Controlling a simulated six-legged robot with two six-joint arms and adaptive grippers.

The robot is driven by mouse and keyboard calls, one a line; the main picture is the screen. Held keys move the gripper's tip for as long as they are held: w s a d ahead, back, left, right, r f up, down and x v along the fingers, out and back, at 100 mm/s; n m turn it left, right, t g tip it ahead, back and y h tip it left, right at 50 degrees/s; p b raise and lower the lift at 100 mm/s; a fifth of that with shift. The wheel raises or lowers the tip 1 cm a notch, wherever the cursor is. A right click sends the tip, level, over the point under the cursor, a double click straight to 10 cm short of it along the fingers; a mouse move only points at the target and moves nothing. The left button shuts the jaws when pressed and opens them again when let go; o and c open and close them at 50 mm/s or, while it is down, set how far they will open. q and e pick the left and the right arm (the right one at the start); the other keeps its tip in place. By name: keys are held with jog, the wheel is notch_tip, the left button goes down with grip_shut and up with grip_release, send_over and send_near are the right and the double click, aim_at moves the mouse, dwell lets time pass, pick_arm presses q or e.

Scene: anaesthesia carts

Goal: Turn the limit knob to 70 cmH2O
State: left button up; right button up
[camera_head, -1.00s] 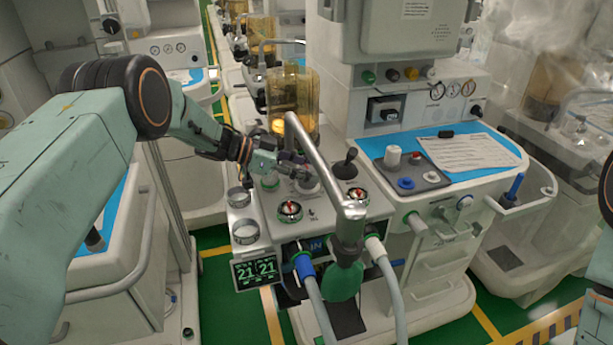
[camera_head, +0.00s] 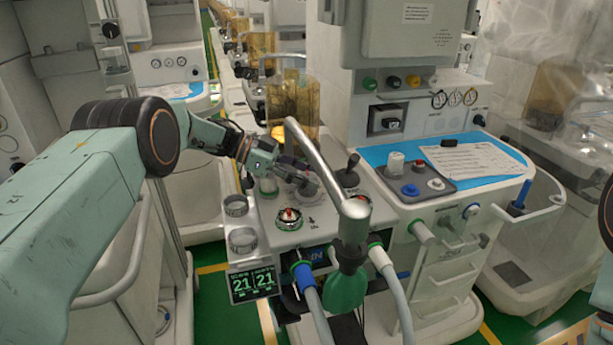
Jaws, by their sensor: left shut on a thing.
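My left gripper (camera_head: 296,177) reaches in from the left over the grey control panel (camera_head: 322,229) of the nearest cart. It is shut on a small grey knob (camera_head: 308,187), which I take to be the limit knob. The fingers partly cover the knob, and its scale and setting are too small to read. A chrome-ringed dial with a red centre (camera_head: 288,218) sits in front of the gripper. A black lever (camera_head: 351,171) stands to its right. My right gripper is out of view.
A silver bent pipe (camera_head: 325,170) crosses close to the right of the gripper. An amber canister (camera_head: 293,105) stands behind. A blue-topped tray surface (camera_head: 500,152) lies right.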

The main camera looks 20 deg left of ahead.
pick_arm(q)
jog(key=shift+d, duration=0.1)
jog(key=o, duration=1.2)
jog(key=shift+d, duration=0.1)
jog(key=shift+c, duration=0.2)
jog(key=shift+a, duration=0.25)
jog(key=v, duration=1.2)
jog(key=shift+d, duration=0.1)
